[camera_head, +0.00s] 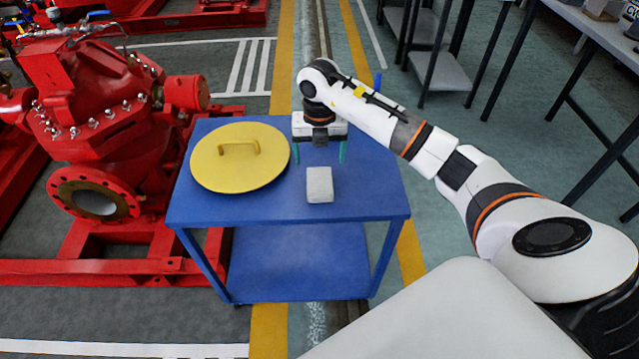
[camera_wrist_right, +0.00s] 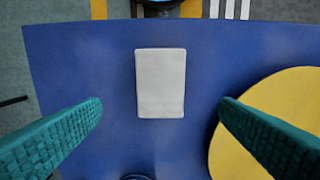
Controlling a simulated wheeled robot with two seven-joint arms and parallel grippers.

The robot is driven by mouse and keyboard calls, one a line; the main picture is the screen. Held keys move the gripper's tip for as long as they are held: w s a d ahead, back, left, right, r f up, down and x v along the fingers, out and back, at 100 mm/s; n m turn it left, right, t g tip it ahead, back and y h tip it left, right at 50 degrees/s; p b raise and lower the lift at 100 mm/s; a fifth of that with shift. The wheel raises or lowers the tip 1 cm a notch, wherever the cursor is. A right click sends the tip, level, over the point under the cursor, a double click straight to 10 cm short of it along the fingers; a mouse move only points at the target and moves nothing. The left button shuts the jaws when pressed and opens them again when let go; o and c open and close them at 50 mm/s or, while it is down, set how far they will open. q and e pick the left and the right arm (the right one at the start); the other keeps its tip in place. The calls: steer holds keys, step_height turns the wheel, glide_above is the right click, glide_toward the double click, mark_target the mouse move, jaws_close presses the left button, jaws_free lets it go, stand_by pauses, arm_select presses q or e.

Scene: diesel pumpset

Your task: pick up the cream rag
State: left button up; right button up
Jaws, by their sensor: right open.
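The cream rag (camera_head: 319,185) is a pale folded block lying flat on the blue cart top (camera_head: 372,190), right of the yellow lid. In the right wrist view the rag (camera_wrist_right: 160,83) lies between and beyond the two green fingers. My right gripper (camera_head: 320,154) is open and empty, pointing down above the cart, a little behind the rag in the head view. Its fingers also show wide apart in the right wrist view (camera_wrist_right: 160,112), not touching the rag. My left gripper is not in view.
A yellow round lid (camera_head: 215,170) with a handle lies on the cart's left side. Red pump machinery (camera_head: 95,110) stands left of the cart. A dark-legged table (camera_head: 600,30) is at the upper right. The cart top right of the rag is clear.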

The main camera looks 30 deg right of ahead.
mark_target(320, 180)
steer(key=f, duration=0.8)
steer(key=shift+s+a+f, duration=0.1)
steer(key=shift+s+f, duration=0.1)
steer(key=shift+f, duration=0.15)
steer(key=c, duration=1.2)
steer(key=shift+r, duration=0.15)
step_height(320, 180, up, 10)
steer(key=shift+f, duration=0.1)
